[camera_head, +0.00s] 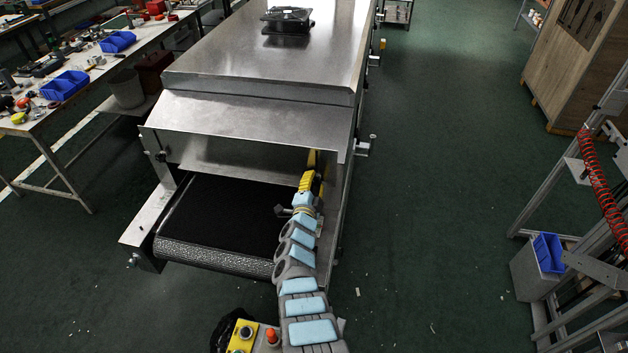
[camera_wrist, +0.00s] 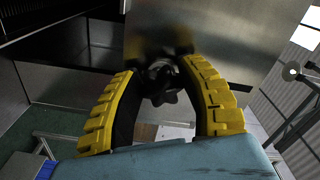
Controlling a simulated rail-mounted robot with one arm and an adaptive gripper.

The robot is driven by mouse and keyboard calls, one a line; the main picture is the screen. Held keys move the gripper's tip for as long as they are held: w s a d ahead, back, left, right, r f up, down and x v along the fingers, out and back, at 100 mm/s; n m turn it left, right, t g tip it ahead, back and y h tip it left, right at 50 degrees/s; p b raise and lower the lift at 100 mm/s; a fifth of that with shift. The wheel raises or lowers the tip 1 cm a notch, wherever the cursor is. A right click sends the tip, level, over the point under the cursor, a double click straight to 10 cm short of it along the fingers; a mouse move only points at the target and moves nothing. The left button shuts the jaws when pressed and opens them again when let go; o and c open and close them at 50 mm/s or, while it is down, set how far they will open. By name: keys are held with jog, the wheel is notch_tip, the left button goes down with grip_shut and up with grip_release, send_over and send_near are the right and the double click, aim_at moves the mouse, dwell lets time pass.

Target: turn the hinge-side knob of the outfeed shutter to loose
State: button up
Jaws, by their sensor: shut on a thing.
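The tunnel dryer's metal outfeed shutter (camera_head: 245,155) hangs over the dark belt (camera_head: 225,215) at the near end. My gripper (camera_head: 312,165) has yellow fingers and reaches the right end of the shutter. In the wrist view, my gripper (camera_wrist: 160,55) has its fingers closed around a dark lobed knob (camera_wrist: 160,88), with the fingertips at a metal panel (camera_wrist: 215,35). In the head view this knob is hidden behind my gripper. Another dark knob (camera_head: 160,156) shows at the shutter's left end. I cannot tell the held knob's turn angle.
The steel hood (camera_head: 260,60) carries a black fan unit (camera_head: 287,18). A workbench (camera_head: 75,85) with blue bins and tools stands at the left. Side brackets (camera_head: 363,147) stick out at the dryer's right. The green floor right of the dryer is mostly clear.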

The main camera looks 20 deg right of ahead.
dwell(0.5)
jog(key=o, duration=1.2)
jog(key=shift+c, duration=0.2)
jog(key=shift+s, duration=0.15)
jog(key=shift+s+a+f, duration=0.15)
jog(key=shift+s+a, duration=0.3)
jog(key=shift+s, duration=0.1)
jog(key=shift+s+a, duration=0.1)
jog(key=shift+s, duration=0.05)
jog(key=v, duration=1)
